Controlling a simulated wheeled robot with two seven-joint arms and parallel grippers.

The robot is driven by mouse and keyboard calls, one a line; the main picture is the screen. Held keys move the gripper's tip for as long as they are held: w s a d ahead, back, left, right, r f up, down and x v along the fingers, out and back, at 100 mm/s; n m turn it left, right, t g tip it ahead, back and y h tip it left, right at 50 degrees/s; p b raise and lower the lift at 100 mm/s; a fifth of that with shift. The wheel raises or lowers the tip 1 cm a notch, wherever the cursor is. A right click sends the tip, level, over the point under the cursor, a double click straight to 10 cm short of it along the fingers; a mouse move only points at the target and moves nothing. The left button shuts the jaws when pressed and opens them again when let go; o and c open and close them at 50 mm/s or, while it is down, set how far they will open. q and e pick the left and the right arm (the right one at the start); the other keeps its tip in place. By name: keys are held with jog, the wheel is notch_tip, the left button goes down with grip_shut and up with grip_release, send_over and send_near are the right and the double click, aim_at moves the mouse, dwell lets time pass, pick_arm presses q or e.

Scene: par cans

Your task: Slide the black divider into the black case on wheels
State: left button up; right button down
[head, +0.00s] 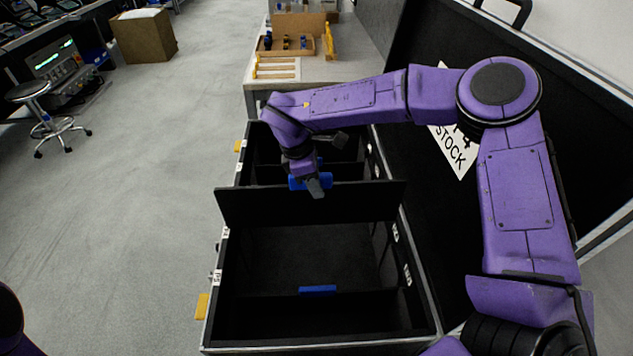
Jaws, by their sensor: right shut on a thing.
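The black divider (360,203) is a wide flat panel with a blue grip (325,181) at the middle of its top edge. My right gripper (311,184) is shut on that grip and holds the divider upright across the case. The black case (213,316) is open, and its lid leans back on the right. The divider's ends overlap both side rims in the head view, and its lower edge shows above the case floor. I cannot tell whether it touches the walls. My left gripper is out of view.
Another divider with a blue grip (317,290) stands in the near part of the case. Black partitions also show behind the held divider. A workbench (345,70) with a wooden tray stands beyond the case.

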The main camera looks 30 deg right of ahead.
jog(key=shift+s+f, duration=0.2)
jog(key=shift+f, duration=0.2)
jog(key=shift+s+f+b, duration=0.1)
jog(key=shift+s+b, duration=0.2)
notch_tip(320, 180, down, 3)
jog(key=shift+w+b, duration=0.15)
jog(key=shift+b, duration=0.45)
pick_arm(q)
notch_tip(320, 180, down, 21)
jog(key=b, duration=1.9)
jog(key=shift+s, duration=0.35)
pick_arm(e)
notch_tip(320, 180, down, 22)
jog(key=shift+f, duration=0.25)
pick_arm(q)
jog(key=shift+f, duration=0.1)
pick_arm(e)
jog(key=shift+a, duration=0.1)
